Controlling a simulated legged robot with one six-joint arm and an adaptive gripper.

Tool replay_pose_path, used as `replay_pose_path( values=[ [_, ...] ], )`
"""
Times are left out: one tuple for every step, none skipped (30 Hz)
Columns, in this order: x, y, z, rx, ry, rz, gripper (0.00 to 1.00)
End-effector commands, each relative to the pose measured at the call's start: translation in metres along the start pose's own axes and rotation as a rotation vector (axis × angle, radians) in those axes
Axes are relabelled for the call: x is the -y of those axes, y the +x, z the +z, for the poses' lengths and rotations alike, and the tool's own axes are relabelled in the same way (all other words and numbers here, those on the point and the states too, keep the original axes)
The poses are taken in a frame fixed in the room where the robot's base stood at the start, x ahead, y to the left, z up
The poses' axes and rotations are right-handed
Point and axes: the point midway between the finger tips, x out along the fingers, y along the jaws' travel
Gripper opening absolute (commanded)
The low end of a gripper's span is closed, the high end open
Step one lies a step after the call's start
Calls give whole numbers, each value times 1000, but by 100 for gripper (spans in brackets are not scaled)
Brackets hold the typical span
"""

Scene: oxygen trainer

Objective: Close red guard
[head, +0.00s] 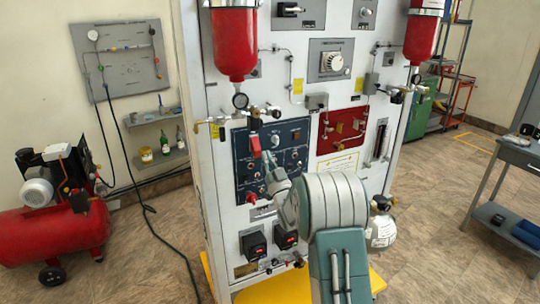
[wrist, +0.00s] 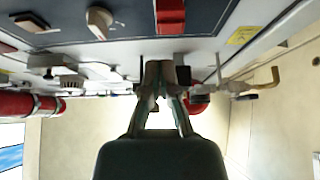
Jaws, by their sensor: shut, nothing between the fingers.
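The red guard (head: 255,146) is on the left part of the dark blue switch panel (head: 287,133) in the head view. It looks like a small red block standing out from the panel; its exact angle is hard to tell. It also shows at the top of the wrist view (wrist: 170,17). My gripper (head: 268,163) is just below and right of the guard in the head view. In the wrist view my gripper (wrist: 161,70) is shut and empty, its tips together below the guard in the picture, with a visible gap between them.
Other knobs and switches, such as a light knob (wrist: 98,22), surround the guard. A red panel (head: 343,129) is to the right. Red canisters (head: 235,45) and brass fittings (head: 222,120) stick out above. A red compressor (head: 58,230) stands at the left.

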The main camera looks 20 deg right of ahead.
Motion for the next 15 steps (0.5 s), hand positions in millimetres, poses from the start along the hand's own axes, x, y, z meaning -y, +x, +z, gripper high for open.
replay_pose_path(
  values=[
    [0,0,5,1,1,0,0],
    [0,0,8,0,0,0,0],
    [0,0,11,1,1,0,0],
    [0,0,14,1,1,0,0],
    [0,0,16,1,1,0,0],
    [0,1,19,0,1,-1,0],
    [0,1,21,0,0,-1,0],
    [0,1,24,0,0,-1,0],
    [0,2,27,1,1,-1,0],
    [0,2,29,1,1,-1,0],
    [0,3,31,0,0,-1,0],
    [0,4,33,0,0,-1,0],
    [1,4,36,-4,1,-1,0],
    [1,4,39,-30,1,-2,0],
    [1,5,42,-61,1,-1,0]
  ],
)
